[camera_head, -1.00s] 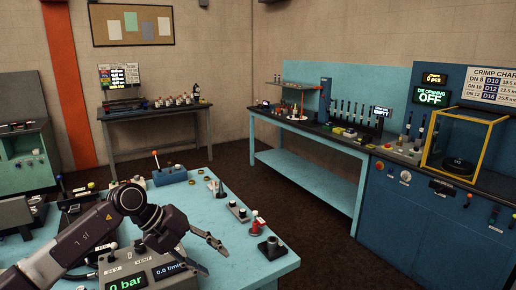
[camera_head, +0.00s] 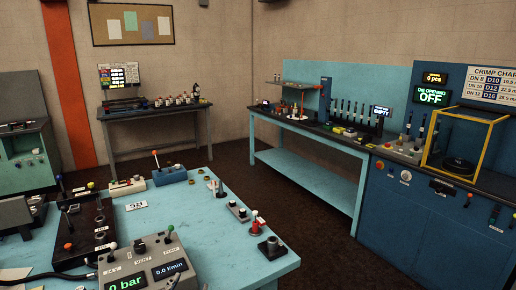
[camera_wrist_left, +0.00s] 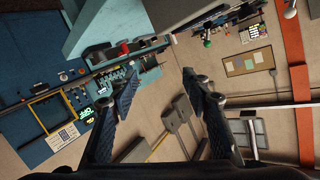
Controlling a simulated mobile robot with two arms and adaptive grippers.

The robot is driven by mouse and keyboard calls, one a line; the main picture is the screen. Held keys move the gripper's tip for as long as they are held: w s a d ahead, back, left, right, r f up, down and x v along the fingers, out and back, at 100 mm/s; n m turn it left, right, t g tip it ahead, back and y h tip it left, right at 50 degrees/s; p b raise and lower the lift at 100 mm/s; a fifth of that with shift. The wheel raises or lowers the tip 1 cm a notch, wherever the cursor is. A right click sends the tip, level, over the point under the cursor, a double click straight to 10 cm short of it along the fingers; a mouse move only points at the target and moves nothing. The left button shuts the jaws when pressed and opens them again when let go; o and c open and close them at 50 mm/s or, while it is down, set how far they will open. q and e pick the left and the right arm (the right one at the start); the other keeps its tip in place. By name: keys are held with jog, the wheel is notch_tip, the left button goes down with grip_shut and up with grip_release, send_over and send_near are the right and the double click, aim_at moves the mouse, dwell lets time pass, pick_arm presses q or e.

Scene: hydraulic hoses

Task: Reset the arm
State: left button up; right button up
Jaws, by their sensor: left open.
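My left gripper (camera_wrist_left: 160,82) shows in the left wrist view, with its two dark fingers spread wide and nothing between them. Behind it the room appears strongly tilted, with the workbenches and wall far off. In the head view no part of my left arm or gripper can be seen now. My right gripper shows in neither view.
In the head view a light blue table (camera_head: 225,240) stands in front, holding a grey display box (camera_head: 148,262), a black block with levers (camera_head: 84,232) and small fittings. A blue crimp bench (camera_head: 390,215) is at right and a back table (camera_head: 150,113) behind. Dark floor lies between.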

pick_arm(q)
jog(key=s+a+f+n+g+y, duration=0.1)
jog(key=s+a+f+g, duration=0.15)
jog(key=s+f, duration=0.4)
jog(key=s+a+f+n+g, duration=0.1)
jog(key=s+f+g, duration=0.3)
jog(key=s+f, duration=0.25)
jog(key=s+f+g, duration=0.2)
jog(key=s+g, duration=0.1)
jog(key=s, duration=0.5)
jog(key=s+f+g, duration=0.2)
jog(key=s+f, duration=0.1)
jog(key=s, duration=0.5)
notch_tip(320, 180, down, 26)
jog(key=s+g+b, duration=0.1)
jog(key=s+g, duration=0.1)
jog(key=s+a+f+b, duration=0.1)
jog(key=s+a+f, duration=0.2)
jog(key=s+f, duration=1.4)
jog(key=shift+s+f+g+b, duration=0.15)
jog(key=shift+f+g+b, duration=0.25)
jog(key=shift+f, duration=0.5)
